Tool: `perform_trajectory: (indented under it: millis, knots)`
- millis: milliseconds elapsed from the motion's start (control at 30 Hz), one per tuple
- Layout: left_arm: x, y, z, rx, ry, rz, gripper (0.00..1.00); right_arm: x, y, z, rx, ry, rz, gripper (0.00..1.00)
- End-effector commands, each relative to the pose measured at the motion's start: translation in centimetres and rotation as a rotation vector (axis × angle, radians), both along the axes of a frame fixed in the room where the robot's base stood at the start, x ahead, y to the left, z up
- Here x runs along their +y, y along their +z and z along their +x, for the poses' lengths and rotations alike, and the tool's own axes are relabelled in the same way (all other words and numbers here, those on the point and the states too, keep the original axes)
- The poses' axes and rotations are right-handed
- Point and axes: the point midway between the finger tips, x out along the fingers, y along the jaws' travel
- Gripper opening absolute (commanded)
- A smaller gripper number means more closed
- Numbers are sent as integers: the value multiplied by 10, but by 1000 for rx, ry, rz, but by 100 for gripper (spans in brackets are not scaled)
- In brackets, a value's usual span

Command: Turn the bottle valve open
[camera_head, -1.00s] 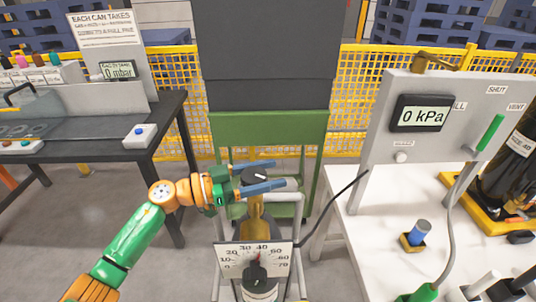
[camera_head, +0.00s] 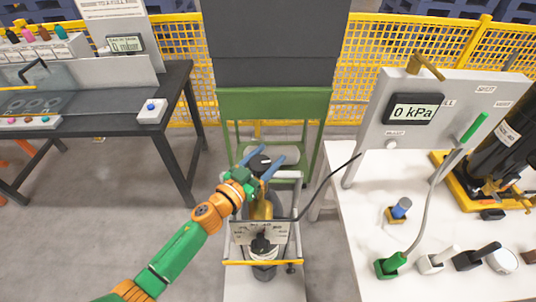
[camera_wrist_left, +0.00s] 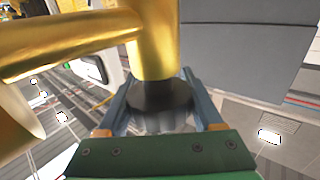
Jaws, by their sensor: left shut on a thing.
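The black bottle valve knob (camera_head: 259,162) sits on top of a brass valve body (camera_head: 260,208) in a small wheeled frame. My left gripper (camera_head: 265,163) has its two blue fingers on either side of the knob and is shut on it. In the left wrist view, the dark ribbed knob (camera_wrist_left: 160,104) lies between the fingers, under the gold brass body (camera_wrist_left: 155,40). A dial plate (camera_head: 275,233) with a black knob stands in front of the valve. Most of the bottle below is hidden. My right gripper is not in view.
A white bench (camera_head: 345,240) at right holds a panel with a display (camera_head: 414,109) reading 0 kPa and a green handle. A dark table (camera_head: 95,110) stands at left. A green stand (camera_head: 275,108) is behind the valve. A black cable runs from the valve area to the bench.

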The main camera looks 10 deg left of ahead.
Motion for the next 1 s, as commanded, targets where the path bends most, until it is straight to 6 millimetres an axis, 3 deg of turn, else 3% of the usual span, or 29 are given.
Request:
perform_trajectory:
  millis: [500,533,600,1000]
  knots:
    - [0,2,1,-4,16,-2,12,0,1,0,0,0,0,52]
    - [0,2,1,-4,15,-2,76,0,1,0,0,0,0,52]
    - [0,2,1,-4,15,-2,95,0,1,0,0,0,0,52]
    - [0,1,0,-2,15,-1,98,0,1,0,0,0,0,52]
